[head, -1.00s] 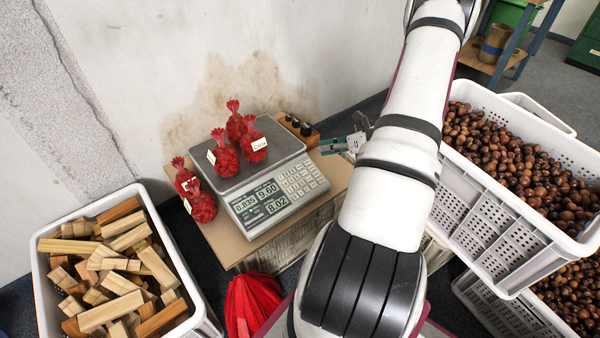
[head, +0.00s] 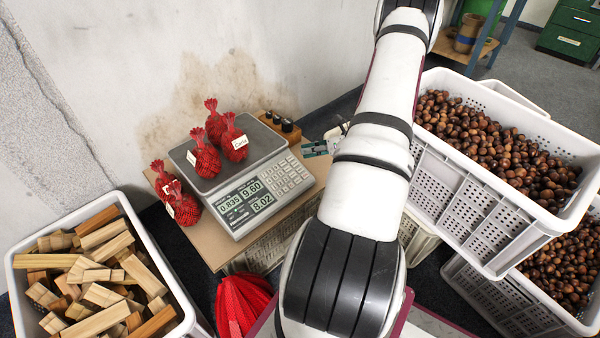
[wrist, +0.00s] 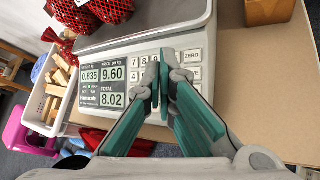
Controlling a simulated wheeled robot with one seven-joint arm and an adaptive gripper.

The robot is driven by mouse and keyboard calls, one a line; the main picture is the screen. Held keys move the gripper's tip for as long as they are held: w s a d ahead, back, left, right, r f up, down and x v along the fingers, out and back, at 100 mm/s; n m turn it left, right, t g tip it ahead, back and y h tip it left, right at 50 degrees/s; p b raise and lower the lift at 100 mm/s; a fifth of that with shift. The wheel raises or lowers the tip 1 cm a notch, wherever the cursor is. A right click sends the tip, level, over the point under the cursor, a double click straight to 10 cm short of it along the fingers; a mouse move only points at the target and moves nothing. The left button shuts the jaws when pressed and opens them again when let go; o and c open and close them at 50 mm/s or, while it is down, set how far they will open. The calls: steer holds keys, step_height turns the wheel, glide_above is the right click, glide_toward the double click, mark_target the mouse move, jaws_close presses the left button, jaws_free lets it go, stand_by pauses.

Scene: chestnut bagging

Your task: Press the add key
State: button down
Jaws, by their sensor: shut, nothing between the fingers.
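The scale (head: 236,205) stands on a cardboard-brown board, its keypad (head: 287,179) right of the display. In the wrist view the scale's display (wrist: 112,87) reads 0.835, 9.60 and 8.02. My gripper (wrist: 160,92) is shut and empty, its teal fingers over the keypad. The keys 7, 8, ZERO (wrist: 193,56) and 4 show around the fingers; the fingers cover other keys. I cannot read an add key or tell whether the tips touch the keypad. In the head view my gripper (head: 316,149) is partly hidden by my arm, beyond the keypad's right side.
Red net bags (head: 207,160) rest on the scale pan, and others (head: 184,206) stand left of it. Dark-knobbed objects (head: 279,124) stand behind the scale. A crate of wood blocks (head: 187,318) is at left; chestnut crates (head: 470,209) are at right.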

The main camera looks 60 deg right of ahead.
steer(key=shift+w+d+f+b, duration=0.1)
steer(key=shift+w+f+b, duration=0.2)
steer(key=shift+f+b, duration=0.55)
steer(key=shift+w+d+f+b, duration=0.1)
steer(key=shift+w+f+b, duration=0.3)
steer(key=shift+f, duration=0.75)
steer(key=shift+w+d+f+b, duration=0.1)
steer(key=shift+w+f+b, duration=0.15)
steer(key=shift+f+b, duration=0.6)
steer(key=shift+f, duration=0.2)
steer(key=shift+w+f, duration=0.1)
steer(key=shift+f, duration=0.2)
steer(key=shift+w+f+b, duration=0.15)
steer(key=shift+f+b, duration=0.15)
steer(key=shift+f, duration=0.05)
steer(key=shift+r, duration=0.1)
steer(key=shift+s+r+p, duration=0.3)
steer(key=shift+r+p, duration=0.3)
steer(key=shift+r, duration=0.05)
steer(key=r+p, duration=0.1)
steer(key=s+r+p, duration=0.1)
steer(key=r, duration=0.1)
steer(key=r+p, duration=0.1)
steer(key=shift+s+a+r+p, duration=0.25)
steer(key=shift+r+p, duration=0.1)
